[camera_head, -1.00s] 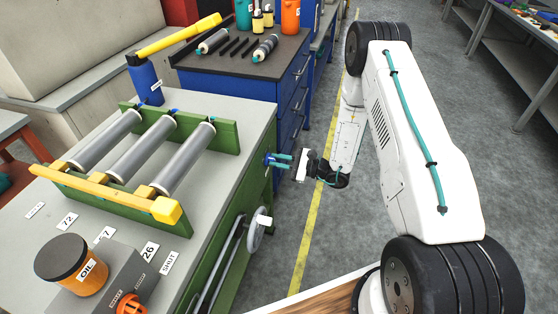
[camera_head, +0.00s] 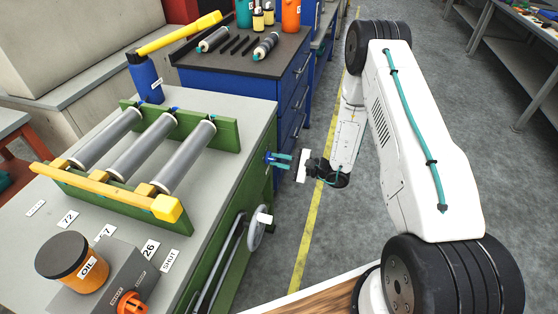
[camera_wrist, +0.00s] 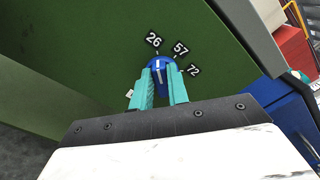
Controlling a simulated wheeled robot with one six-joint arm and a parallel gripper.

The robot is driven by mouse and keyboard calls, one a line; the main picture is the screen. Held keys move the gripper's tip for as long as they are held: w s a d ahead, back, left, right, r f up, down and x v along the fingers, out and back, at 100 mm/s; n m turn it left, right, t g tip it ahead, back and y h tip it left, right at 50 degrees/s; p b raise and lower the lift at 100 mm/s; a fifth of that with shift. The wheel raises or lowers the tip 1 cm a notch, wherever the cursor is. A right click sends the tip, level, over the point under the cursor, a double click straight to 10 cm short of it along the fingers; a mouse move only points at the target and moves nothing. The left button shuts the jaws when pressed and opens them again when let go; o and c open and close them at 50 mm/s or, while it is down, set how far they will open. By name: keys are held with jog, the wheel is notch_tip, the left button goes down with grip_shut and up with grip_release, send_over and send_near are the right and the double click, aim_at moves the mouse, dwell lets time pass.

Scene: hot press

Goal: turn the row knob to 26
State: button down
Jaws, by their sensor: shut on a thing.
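The row knob (camera_wrist: 158,72) is round and blue with a white pointer line, set on the bench's green side panel. The labels 26 (camera_wrist: 153,39), 57 (camera_wrist: 180,48) and 72 (camera_wrist: 193,70) curve around its upper right. The pointer line points up, roughly towards the tick by 26. My gripper (camera_wrist: 161,80) is shut on the knob, with one teal finger on each side. In the head view, my gripper (camera_head: 277,158) reaches the knob at the bench's right side; the knob is hard to make out there.
A handwheel (camera_head: 256,231) sticks out of the same bench side, nearer the camera. The benchtop holds a roller frame (camera_head: 110,206), an oil can (camera_head: 72,262) and number cards (camera_head: 68,220). A blue cabinet (camera_head: 240,85) stands behind. The floor to the right is open around my arm.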

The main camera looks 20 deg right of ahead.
jog(key=shift+s, duration=0.1)
jog(key=c, duration=1.4)
grip_release()
jog(key=shift+o, duration=0.2)
jog(key=shift+d, duration=0.1)
jog(key=v, duration=0.7)
jog(key=shift+s+d, duration=0.25)
